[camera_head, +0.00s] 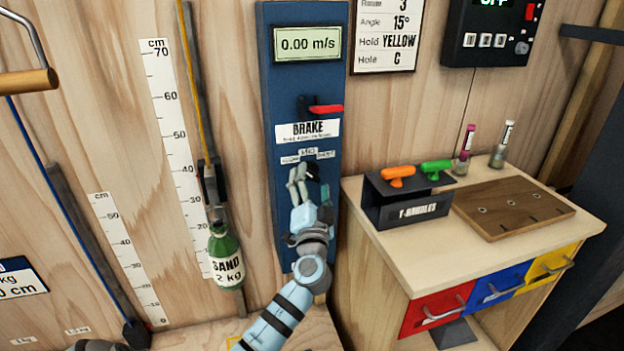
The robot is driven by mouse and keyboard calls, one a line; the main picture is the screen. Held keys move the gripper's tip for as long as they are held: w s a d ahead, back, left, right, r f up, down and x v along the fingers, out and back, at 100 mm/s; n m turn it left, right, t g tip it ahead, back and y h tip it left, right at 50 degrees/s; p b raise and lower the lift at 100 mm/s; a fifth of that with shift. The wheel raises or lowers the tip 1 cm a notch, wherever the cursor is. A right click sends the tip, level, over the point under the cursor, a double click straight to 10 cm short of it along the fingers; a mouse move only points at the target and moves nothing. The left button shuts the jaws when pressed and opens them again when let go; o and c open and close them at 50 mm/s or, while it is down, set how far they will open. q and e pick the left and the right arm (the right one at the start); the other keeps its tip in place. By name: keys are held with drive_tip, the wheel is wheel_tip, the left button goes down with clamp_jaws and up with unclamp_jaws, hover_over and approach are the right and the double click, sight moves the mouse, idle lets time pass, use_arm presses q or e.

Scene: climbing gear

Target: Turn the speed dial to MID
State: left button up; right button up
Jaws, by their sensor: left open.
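The speed dial (313,169) is a small dark knob on the blue panel (268,110), just under the small labels, of which MID (308,151) is the top middle one. My left gripper (308,180) is in front of the dial, its fingers open and pointing up at it, one on each side. The fingers and palm hide part of the dial, and I cannot tell where it points or whether the fingers touch it. My right gripper is not in view.
Above the dial are the red brake lever (326,109) and a display (307,44) reading 0.00 m/s. A green sand weight (224,254) hangs to the left. A wooden cabinet (400,262) with coloured drawers and a T-handles rack (412,209) stands close on the right.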

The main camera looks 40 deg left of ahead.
use_arm(q)
drive_tip(key=shift+w+a+r, duration=0.1)
drive_tip(key=shift+w+a, duration=0.2)
drive_tip(key=shift+w, duration=0.05)
drive_tip(key=c, duration=1.2)
drive_tip(key=shift+o, duration=0.3)
drive_tip(key=shift+r+m+h+p, duration=0.15)
drive_tip(key=shift+m+h+p, duration=0.15)
drive_tip(key=shift+m+p, duration=0.4)
drive_tip(key=m+h+p, duration=0.1)
drive_tip(key=m+p, duration=0.1)
drive_tip(key=p, duration=0.1)
drive_tip(key=m+p, duration=0.2)
drive_tip(key=p, duration=0.2)
drive_tip(key=m+h+p, duration=0.1)
drive_tip(key=m+p, duration=0.2)
drive_tip(key=shift+s+r+g+h, duration=0.1)
drive_tip(key=shift+r+g+h, duration=0.2)
drive_tip(key=shift+g, duration=0.1)
drive_tip(key=shift+f+m+g+p, duration=0.25)
drive_tip(key=shift+m+p, duration=0.45)
drive_tip(key=shift+p, duration=0.45)
